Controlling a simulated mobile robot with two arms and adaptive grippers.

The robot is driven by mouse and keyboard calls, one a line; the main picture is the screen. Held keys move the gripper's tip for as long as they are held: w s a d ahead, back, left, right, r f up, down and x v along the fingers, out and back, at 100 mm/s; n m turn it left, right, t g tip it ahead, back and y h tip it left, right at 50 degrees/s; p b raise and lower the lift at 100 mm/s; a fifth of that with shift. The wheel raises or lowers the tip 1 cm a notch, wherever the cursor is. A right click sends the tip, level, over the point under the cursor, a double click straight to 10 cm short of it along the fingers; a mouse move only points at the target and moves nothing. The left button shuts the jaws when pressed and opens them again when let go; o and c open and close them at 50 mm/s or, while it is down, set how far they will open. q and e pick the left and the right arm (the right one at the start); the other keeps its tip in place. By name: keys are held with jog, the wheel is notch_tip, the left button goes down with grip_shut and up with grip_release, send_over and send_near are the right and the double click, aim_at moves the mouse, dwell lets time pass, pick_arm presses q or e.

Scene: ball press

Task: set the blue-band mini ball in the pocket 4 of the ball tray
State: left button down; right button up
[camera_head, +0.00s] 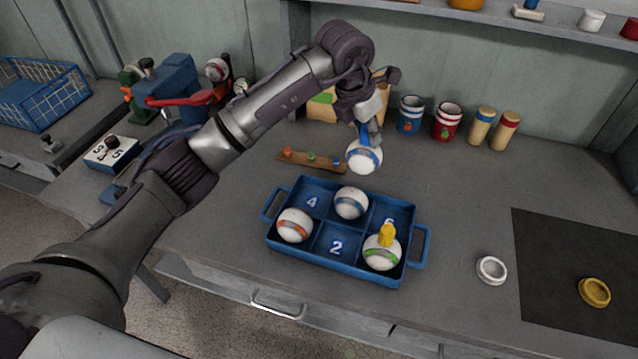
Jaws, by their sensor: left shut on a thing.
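A white ball with a blue band (363,158) is held in my left gripper (367,142), which is shut on it, above the table just behind the ball tray. The blue ball tray (272,234) stands on the table. Its pocket 4 (312,202), at the back left, is empty with its number showing. A white ball with a grey-blue band (351,203) sits in the back middle pocket. An orange-band ball (295,225) is in the front left pocket and a green-band ball (381,252) in the front right. My right gripper is not in view.
A yellow piece (387,235) stands at the green-band ball. A wooden strip (312,159) lies behind the tray. Cups (447,121) stand along the wall. A white ring (491,269) and a yellow ring (594,292) lie at right. A blue press (168,88) is at left.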

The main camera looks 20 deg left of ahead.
pick_arm(q)
jog(key=shift+w+a+f+p, duration=0.1)
jog(key=shift+a+f+p, duration=0.25)
jog(key=shift+a, duration=0.3)
jog(key=s+a+f+p, duration=0.3)
jog(key=s+a+f, duration=0.1)
jog(key=a+f, duration=0.5)
jog(key=shift+a+f+p, duration=0.3)
jog(key=shift+f+p, duration=0.05)
jog(key=shift+f, duration=0.2)
jog(key=c, duration=0.9)
grip_release()
jog(key=shift+s, duration=0.1)
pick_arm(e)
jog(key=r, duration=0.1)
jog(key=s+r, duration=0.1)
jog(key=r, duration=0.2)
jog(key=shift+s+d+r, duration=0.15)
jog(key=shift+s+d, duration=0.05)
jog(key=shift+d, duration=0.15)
